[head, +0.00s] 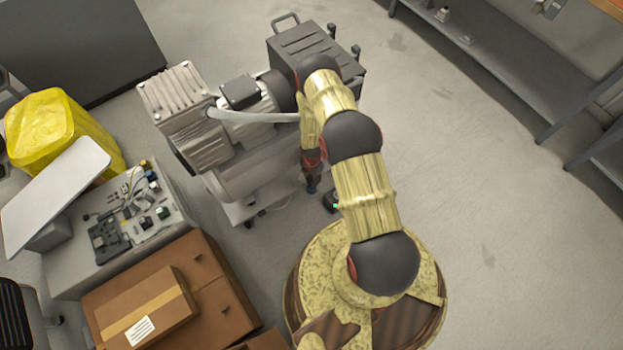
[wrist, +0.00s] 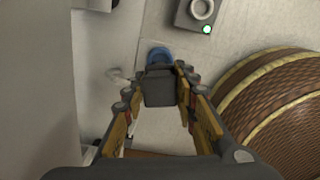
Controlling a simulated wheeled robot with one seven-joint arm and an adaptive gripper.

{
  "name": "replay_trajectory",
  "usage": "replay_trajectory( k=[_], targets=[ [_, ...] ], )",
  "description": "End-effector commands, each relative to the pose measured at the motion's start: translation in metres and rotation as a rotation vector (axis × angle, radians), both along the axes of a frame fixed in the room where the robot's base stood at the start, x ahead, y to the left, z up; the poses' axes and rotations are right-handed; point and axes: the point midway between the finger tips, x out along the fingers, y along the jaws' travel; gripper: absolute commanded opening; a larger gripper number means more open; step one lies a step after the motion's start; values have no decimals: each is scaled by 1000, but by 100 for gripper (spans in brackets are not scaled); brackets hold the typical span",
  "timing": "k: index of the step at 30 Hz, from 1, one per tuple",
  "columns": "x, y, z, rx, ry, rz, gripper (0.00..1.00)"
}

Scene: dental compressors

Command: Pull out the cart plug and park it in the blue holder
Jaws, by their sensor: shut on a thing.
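In the wrist view my gripper (wrist: 162,88) is shut on a dark grey block, which looks like the cart plug (wrist: 160,86). A rounded blue part (wrist: 159,55) shows just past the block. I cannot tell whether it belongs to the plug or is the blue holder. In the head view my gripper (head: 312,178) hangs low beside the compressor cart (head: 240,190), with a small blue spot at its tip. The plug itself is mostly hidden there by the gripper.
A small grey unit with a round ring and green light (wrist: 200,12) is near the gripper; it also shows in the head view (head: 333,203). The compressor (head: 225,125) stands left of the arm. Brown boxes (head: 160,300) stand lower left. Floor at right is clear.

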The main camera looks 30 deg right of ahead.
Motion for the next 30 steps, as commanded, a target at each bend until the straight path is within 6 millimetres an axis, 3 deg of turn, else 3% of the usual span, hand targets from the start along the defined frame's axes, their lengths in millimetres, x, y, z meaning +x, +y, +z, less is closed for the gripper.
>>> replay_trajectory(
  k=[13,30],
  targets=[
    [0,0,-44,0,0,-1,2],
    [0,0,-47,0,0,-2,2]
  ],
)
